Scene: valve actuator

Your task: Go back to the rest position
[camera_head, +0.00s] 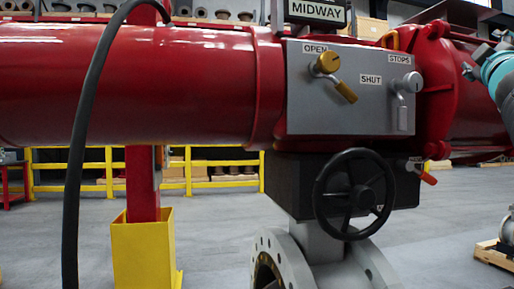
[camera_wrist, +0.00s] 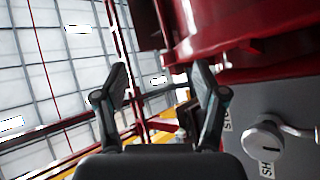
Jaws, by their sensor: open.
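My gripper (camera_wrist: 160,88) is open in the wrist view, its two dark fingers spread with nothing between them. In the head view my arm shows at the right edge, to the right of the grey control panel (camera_head: 345,115). The panel carries a gold lever (camera_head: 330,64) by the OPEN label, its handle slanting down right. A silver lever (camera_head: 411,83) by the STOPS label points downward. In the wrist view a silver knob (camera_wrist: 275,138) on the panel lies right of and below the fingers, apart from them. The sign above reads MIDWAY (camera_head: 317,9).
The big red actuator cylinder (camera_head: 130,85) spans the head view. A black handwheel (camera_head: 318,190) and an orange-tipped lever (camera_head: 429,178) sit below the panel. A black hose (camera_head: 73,190) hangs at left. A yellow post base (camera_head: 143,250) and yellow railing (camera_head: 215,163) stand behind; grey floor is open.

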